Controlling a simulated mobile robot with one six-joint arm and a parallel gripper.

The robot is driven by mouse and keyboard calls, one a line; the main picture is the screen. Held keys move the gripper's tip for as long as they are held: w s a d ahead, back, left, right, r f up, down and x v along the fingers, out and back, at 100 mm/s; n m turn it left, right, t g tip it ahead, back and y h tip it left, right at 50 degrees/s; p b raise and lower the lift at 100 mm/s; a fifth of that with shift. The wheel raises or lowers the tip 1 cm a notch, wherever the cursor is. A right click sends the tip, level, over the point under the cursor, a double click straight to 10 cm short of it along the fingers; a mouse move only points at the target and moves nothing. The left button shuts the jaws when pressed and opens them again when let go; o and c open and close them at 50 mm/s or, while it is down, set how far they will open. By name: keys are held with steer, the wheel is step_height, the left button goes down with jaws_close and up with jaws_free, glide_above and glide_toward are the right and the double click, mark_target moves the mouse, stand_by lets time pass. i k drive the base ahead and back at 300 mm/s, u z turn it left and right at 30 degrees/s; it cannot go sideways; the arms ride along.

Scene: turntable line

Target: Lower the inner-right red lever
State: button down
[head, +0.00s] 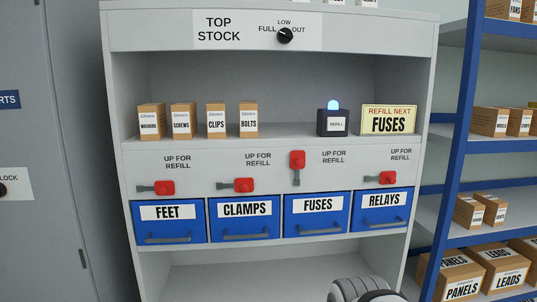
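The inner-right red lever (297,160) is on the cabinet front above the blue drawer labelled FUSES (316,225). It stands upright, with its red part at the top and a grey bar below. The other red levers lie sideways, with red at the right and a grey bar at the left: above FEET (165,188), above CLAMPS (243,185) and above RELAYS (388,178). Labels beside the levers read UP FOR REFILL. My gripper is not visible; only a grey-white ribbed part of my arm shows at the bottom edge, right of centre.
On the shelf above stand several small boxes (216,121), a refill box with a lit blue lamp (333,105) and a sign reading REFILL NEXT FUSES (389,119). A blue-framed rack (462,140) stands at the right. The compartment below the drawers looks empty.

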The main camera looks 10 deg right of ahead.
mark_target(297, 158)
steer(key=i, duration=1)
steer(key=u, duration=0.05)
